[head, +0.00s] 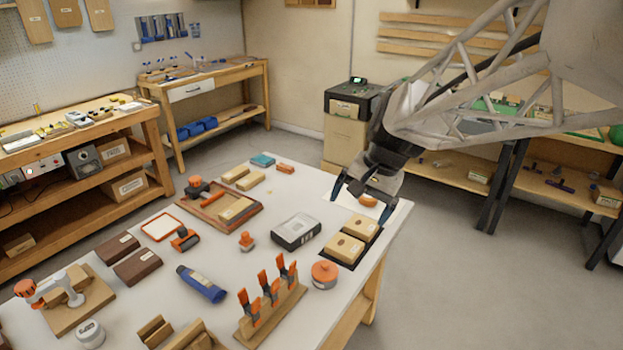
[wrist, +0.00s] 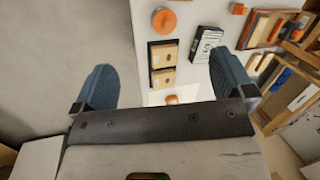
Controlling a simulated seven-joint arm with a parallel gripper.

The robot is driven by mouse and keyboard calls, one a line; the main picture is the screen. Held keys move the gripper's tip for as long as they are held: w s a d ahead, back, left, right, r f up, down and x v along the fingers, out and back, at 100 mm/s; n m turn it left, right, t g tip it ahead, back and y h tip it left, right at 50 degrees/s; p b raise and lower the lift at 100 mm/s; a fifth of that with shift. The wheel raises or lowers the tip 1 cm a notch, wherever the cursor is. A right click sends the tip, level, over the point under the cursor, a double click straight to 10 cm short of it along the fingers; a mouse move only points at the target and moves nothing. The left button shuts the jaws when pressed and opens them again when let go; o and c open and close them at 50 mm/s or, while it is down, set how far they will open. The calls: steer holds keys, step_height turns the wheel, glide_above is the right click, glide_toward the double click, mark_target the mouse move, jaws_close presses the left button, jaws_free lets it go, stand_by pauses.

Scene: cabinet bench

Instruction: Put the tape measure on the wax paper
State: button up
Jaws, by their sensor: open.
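A small orange object (head: 368,200), which looks like the tape measure, rests on the white sheet (head: 343,207) that looks like the wax paper, at the table's far right corner. My gripper (head: 362,199) is just above it with its fingers apart, one on each side. In the wrist view the orange object (wrist: 172,99) shows on the white sheet (wrist: 155,98), partly cut off by the gripper body. My gripper (wrist: 162,62) is open there, with nothing between its fingers. Whether a finger touches the sheet cannot be told.
A dark tray with two tan boxes (head: 346,248) stands just in front of the sheet. A black-and-white box (head: 296,231) lies to its left. An orange round-topped item (head: 324,274) and a rack of orange clamps (head: 270,301) stand nearer. The table's right edge is close.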

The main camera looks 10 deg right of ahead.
steer(key=s+a+n+t+h, duration=0.1)
steer(key=s+n+h, duration=0.2)
steer(key=s, duration=1.4)
steer(key=shift+s+a+f+n+t+h, duration=0.3)
steer(key=shift+s+f+n, duration=0.1)
steer(key=shift+n, duration=1.3)
